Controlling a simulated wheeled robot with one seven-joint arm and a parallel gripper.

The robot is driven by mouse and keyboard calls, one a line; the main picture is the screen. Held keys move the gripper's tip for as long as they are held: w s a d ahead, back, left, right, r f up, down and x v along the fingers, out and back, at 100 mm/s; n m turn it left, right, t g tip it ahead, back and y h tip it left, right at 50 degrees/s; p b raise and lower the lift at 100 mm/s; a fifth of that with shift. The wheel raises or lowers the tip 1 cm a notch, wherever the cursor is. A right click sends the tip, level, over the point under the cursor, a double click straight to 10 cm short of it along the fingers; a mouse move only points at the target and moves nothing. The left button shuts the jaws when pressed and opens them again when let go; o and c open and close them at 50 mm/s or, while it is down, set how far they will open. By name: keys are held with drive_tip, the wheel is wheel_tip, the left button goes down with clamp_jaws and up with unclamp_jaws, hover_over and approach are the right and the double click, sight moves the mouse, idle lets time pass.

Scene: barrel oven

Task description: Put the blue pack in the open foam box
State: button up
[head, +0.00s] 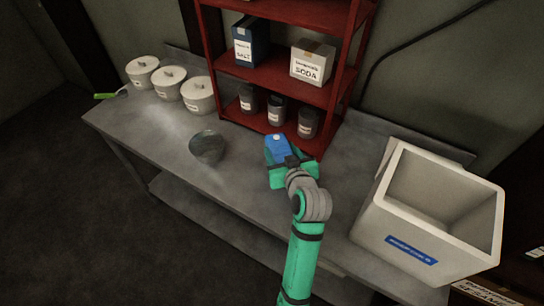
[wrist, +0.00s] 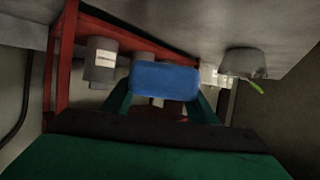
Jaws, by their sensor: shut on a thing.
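The blue pack (head: 277,148) is between the fingers of my gripper (head: 280,161), in front of the red shelf. It also shows in the wrist view (wrist: 165,81), where the fingers of my gripper (wrist: 163,103) are shut on its two sides. Whether the pack touches the table is hard to tell. The open foam box (head: 413,240) is white, with a blue label on its front wall, and stands at the right end of the table. The part of its inside that I see looks empty. My gripper is to the left of the box, apart from it.
A red shelf (head: 268,130) with jars, a blue salt box (head: 250,42) and a soda box (head: 312,62) stands close behind my gripper. A metal bowl (head: 207,147) and several lidded pots (head: 199,96) are to the left. Bare table (head: 335,190) lies between gripper and foam box.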

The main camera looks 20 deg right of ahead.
sight(275, 153)
drive_tip(key=w+f, duration=0.1)
drive_tip(key=f, duration=0.1)
drive_tip(key=w+f, duration=0.2)
drive_tip(key=shift+w+a+f, duration=0.2)
drive_tip(key=shift+f, duration=0.2)
drive_tip(key=shift+w+a+f, duration=0.15)
drive_tip(key=shift+w+f, duration=0.1)
drive_tip(key=shift+f, duration=0.1)
drive_tip(key=shift+w+f, duration=0.15)
drive_tip(key=shift+f, duration=1.5)
drive_tip(key=shift+f, duration=0.15)
drive_tip(key=o, duration=1.3)
